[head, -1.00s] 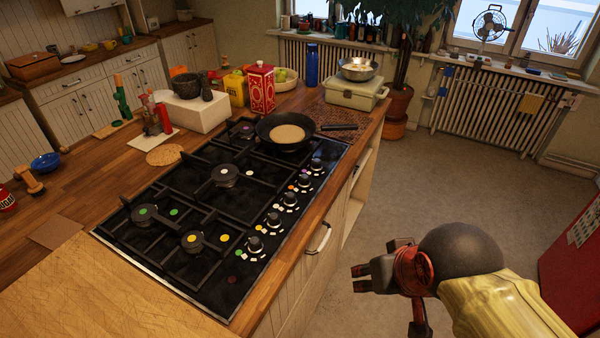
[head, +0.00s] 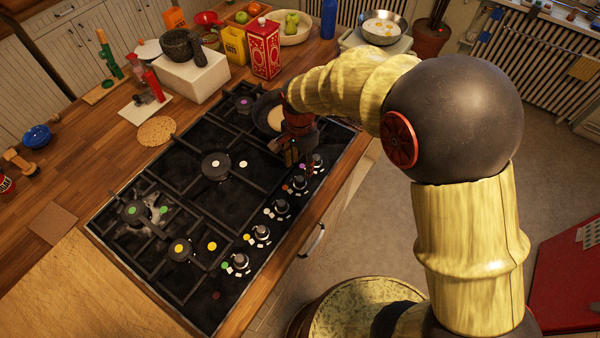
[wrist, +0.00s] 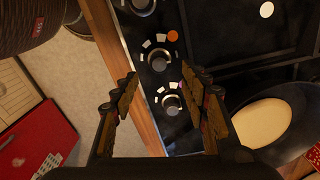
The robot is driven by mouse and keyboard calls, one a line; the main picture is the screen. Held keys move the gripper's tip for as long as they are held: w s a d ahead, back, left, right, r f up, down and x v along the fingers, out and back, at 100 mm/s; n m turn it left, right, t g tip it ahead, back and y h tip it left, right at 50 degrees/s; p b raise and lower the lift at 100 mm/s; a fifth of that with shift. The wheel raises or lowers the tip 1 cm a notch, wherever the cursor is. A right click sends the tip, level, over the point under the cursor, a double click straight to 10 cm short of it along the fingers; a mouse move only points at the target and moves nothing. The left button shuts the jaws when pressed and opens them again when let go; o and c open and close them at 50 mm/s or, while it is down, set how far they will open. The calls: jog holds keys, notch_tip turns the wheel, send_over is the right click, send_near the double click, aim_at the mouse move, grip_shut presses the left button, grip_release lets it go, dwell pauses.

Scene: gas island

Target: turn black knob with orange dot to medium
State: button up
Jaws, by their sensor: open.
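The black knob with the orange dot is the second from the pan end of the knob row (head: 299,183). It also shows in the wrist view (wrist: 159,60), with the orange dot (wrist: 173,37) beside its white marks. My gripper (head: 286,152) is open and empty above the hob near the pan. In the wrist view its fingertips (wrist: 158,75) are spread on either side of the row. The orange-dot knob appears just beyond the tips, and the knob closest to the pan (wrist: 172,104) appears between the fingers. No contact is visible.
A black pan (wrist: 262,125) with pale batter stands on the hob (head: 215,290), close to the gripper. Other knobs, including the yellow-dot one (head: 260,233), line the hob's edge. A red carton (head: 264,48) and a mortar (head: 183,46) stand behind. The floor beside the counter is free.

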aim_at(300, 178)
notch_tip(300, 178, down, 7)
jog(key=shift+r+b, duration=0.1)
jog(key=shift+b, duration=0.3)
jog(key=shift+c, duration=0.6)
jog(key=c, duration=1)
